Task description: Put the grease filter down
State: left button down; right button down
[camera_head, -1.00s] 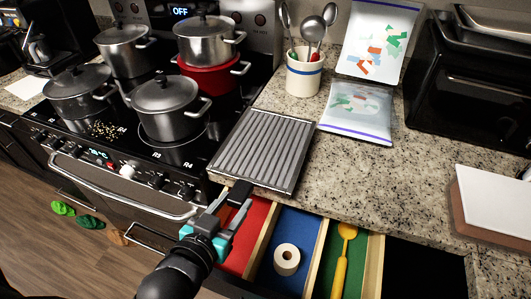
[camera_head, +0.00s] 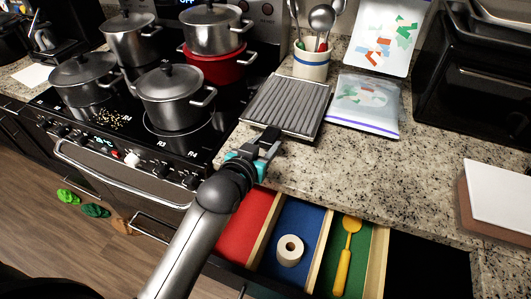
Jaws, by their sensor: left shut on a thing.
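The grease filter (camera_head: 287,106) is a flat grey ribbed panel in the head view. It lies level on, or just above, the granite counter, to the right of the stove. I cannot tell whether its underside touches the counter everywhere. My left gripper (camera_head: 268,141) is at the filter's near edge, shut on the dark tab there. The fingertips partly hide the tab. My right gripper is not in view.
A utensil crock (camera_head: 311,65) stands behind the filter, and a clear bag (camera_head: 363,105) lies close to its right. Pots stand on the stove (camera_head: 118,150) at left. An open drawer (camera_head: 322,216) is below the counter edge.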

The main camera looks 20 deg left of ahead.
pick_arm(q)
jog(key=shift+w+r, duration=0.1)
jog(key=shift+w, duration=0.25)
jog(key=shift+f+b, duration=0.6)
jog(key=shift+f, duration=1.15)
jog(key=shift+f, duration=0.15)
jog(key=shift+c, duration=1.7)
grip_release()
jog(key=shift+s, duration=0.1)
jog(key=p+v, duration=0.2)
jog(key=v, duration=1)
